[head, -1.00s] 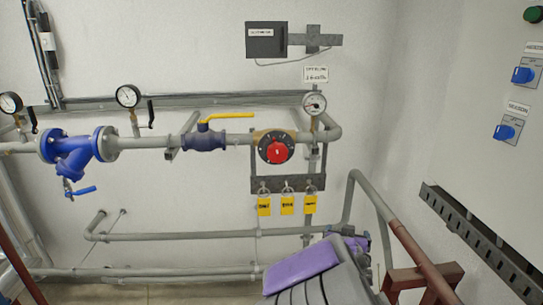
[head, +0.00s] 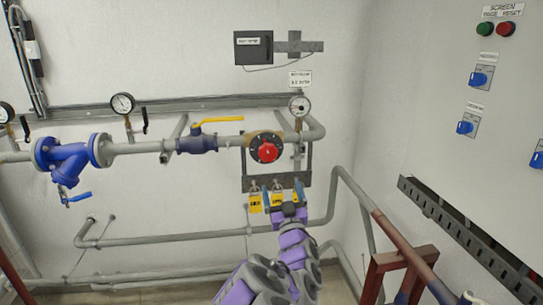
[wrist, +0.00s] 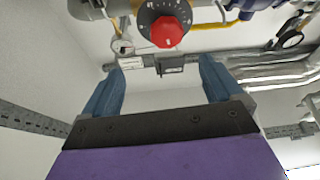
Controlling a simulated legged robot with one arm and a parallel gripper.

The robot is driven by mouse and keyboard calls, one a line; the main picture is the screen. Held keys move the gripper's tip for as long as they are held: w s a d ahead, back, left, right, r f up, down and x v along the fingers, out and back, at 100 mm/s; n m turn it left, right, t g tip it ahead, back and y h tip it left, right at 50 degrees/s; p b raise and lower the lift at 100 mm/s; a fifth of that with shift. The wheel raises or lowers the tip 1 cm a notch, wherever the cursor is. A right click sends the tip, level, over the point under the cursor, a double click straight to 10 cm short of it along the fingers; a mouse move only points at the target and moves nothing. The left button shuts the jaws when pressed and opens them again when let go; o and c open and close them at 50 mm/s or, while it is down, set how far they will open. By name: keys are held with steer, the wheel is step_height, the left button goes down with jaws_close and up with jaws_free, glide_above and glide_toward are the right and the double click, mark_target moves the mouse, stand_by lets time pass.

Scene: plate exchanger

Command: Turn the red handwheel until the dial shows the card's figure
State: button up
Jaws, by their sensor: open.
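The red handwheel (head: 267,152) sits at the centre of a black dial plate with white marks on the pipe. In the wrist view the red handwheel (wrist: 167,32) is beyond my fingers, near the top. The round gauge dial (head: 299,105) is up and right of the handwheel; its figure is too small to read. The white card (head: 300,79) is on the wall above the gauge, its print not legible. My gripper (wrist: 163,88) has its two blue fingers spread, with nothing between them.
Yellow tags (head: 255,203) on padlocks hang from a bracket below the handwheel, close to my arm. A yellow lever valve (head: 197,142) and a blue strainer (head: 68,158) are to the left. A slotted rail (head: 460,235) and a red-brown frame (head: 383,268) are at right.

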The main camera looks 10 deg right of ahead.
mark_target(267, 156)
steer(key=x, duration=0.6)
steer(key=b+x, duration=0.1)
steer(key=x, duration=0.2)
steer(key=shift+a+f, duration=0.15)
steer(key=shift+a, duration=0.1)
steer(key=shift+w+a+r, duration=0.25)
steer(key=shift+w+a, duration=0.15)
steer(key=shift+w, duration=0.2)
steer(key=shift+w+a+r, duration=0.25)
steer(key=shift+w+a, duration=0.15)
steer(key=shift+w, duration=0.15)
steer(key=shift+w+r, duration=0.1)
steer(key=shift+w, duration=0.25)
steer(key=shift+w+r+b, duration=0.2)
steer(key=shift+w+b, duration=0.1)
steer(key=shift+w, duration=0.1)
steer(key=shift+w+d+r, duration=0.15)
steer(key=shift+w+d, duration=0.15)
steer(key=shift+w, duration=0.2)
steer(key=shift+w+d+r, duration=0.2)
steer(key=shift+w+d, duration=0.1)
steer(key=shift+w, duration=0.15)
steer(key=shift+w+a+r, duration=0.1)
steer(key=shift+a+r, duration=0.05)
steer(key=shift+a, duration=0.45)
